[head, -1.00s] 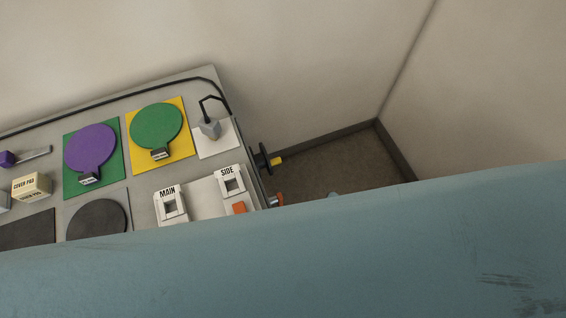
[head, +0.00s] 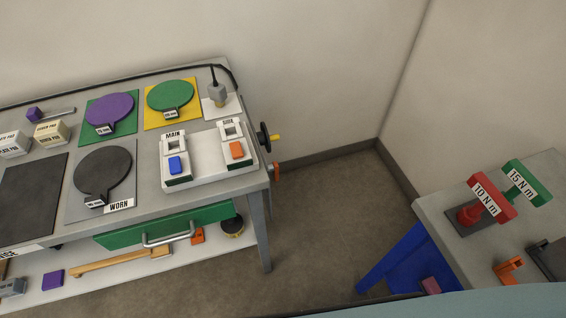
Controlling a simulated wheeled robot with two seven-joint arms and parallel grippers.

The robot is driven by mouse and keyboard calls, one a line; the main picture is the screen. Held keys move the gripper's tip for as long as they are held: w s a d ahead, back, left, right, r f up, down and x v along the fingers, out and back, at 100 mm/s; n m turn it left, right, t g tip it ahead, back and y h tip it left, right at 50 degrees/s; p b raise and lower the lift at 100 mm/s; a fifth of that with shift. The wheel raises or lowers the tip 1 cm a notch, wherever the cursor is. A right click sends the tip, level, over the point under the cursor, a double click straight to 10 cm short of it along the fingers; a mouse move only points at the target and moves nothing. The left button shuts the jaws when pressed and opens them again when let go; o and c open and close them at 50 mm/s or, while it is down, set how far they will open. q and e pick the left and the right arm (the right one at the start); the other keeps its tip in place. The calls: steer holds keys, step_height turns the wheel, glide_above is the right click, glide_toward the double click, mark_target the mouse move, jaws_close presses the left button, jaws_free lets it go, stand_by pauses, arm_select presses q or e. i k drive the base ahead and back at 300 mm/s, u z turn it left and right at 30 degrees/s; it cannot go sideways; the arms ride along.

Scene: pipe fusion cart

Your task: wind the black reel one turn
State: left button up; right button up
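The black reel (head: 264,138) is mounted on the right end of the grey workbench (head: 235,204), near its back corner. The handle points away from the bench into open space. Neither of my grippers is in the head view, so nothing is seen touching the reel.
An orange crank-like part (head: 277,171) sits below the reel on the bench end. A panel labelled MAIN and SIDE (head: 204,171) lies nearby. Bare floor (head: 320,215) separates the bench from a second table (head: 432,212) with torque tools at right.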

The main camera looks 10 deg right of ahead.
mark_target(263, 136)
steer(key=u, duration=0.4)
steer(key=i, duration=0.85)
steer(key=z, duration=0.6)
